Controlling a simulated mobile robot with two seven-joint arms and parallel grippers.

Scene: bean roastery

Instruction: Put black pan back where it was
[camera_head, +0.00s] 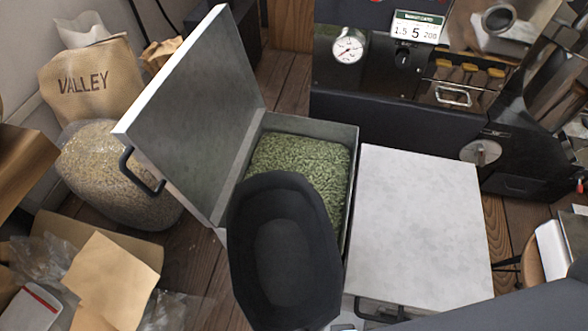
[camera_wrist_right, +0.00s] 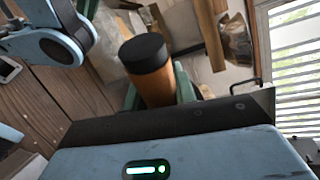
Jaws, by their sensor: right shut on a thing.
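The black pan (camera_head: 285,250), a deep scoop-like pan, is at the lower middle of the head view, in front of and partly over the open bin of green beans. It looks empty. My right gripper (camera_wrist_right: 158,88) shows in the wrist view, with green fingers shut around a wooden handle (camera_wrist_right: 152,85) with a black end cap. The join between handle and pan is hidden. My left gripper is in neither view.
The metal bin (camera_head: 352,150) holds green beans (camera_head: 300,160); its lid (camera_head: 195,110) stands open at left. A closed bin (camera_head: 420,220) stands to its right. The dark roaster (camera_head: 400,110) is behind. A bean sack (camera_head: 110,175) and paper bags (camera_head: 112,280) crowd the left.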

